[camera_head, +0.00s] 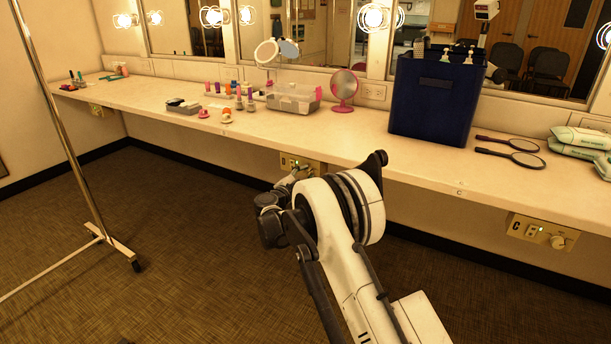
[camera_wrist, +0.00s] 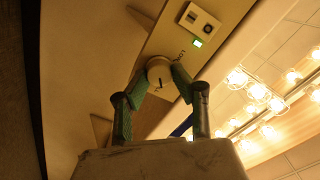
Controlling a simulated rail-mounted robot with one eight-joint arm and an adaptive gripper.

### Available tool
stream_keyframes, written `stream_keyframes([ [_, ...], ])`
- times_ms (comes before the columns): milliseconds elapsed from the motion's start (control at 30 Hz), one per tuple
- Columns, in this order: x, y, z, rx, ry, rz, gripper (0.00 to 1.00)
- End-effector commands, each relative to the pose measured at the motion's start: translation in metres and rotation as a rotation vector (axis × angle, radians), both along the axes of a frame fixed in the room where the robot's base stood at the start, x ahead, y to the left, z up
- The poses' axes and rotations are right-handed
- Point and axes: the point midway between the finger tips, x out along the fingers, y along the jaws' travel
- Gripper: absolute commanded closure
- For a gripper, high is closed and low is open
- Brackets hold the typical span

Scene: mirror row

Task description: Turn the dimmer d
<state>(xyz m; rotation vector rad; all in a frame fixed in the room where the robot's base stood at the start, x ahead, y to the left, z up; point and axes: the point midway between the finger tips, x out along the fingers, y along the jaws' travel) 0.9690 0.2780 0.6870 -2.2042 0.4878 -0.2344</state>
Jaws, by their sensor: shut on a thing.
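My gripper (camera_wrist: 156,84) is shut on a round, pale dimmer knob (camera_wrist: 159,66), with one green-padded finger on each side of it. A small dark mark shows on the knob's face. The knob sits on a pale dimmer panel (camera_wrist: 212,23) with a dark switch and a lit green lamp. In the head view the same panel (camera_head: 312,166) is on the wall below the counter, and my gripper (camera_head: 297,176) is at it. My wrist partly hides the panel there, and I cannot read its letter.
Another panel, marked C (camera_head: 516,226), with its own knob is to the right under the counter (camera_head: 420,170). A dark blue bin (camera_head: 432,105) stands on the counter above. A metal rack (camera_head: 75,150) stands at left. The floor between is clear.

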Motion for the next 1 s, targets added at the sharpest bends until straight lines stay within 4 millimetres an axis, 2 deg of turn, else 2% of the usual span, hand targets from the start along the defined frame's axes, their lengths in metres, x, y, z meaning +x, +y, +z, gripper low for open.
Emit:
stream_keyframes([
  [400, 0.0001, -0.0006, -0.0005, 0.141, -0.065, 0.0, 1.0],
  [867, 0.0002, -0.0006, -0.0004, 0.153, -0.071, 0.0, 1.0],
  [900, 0.0002, -0.0006, -0.0004, 0.153, -0.071, 0.0, 0.74],
  [1000, 0.0002, -0.0006, -0.0004, 0.152, -0.071, 0.0, 0.61],
])
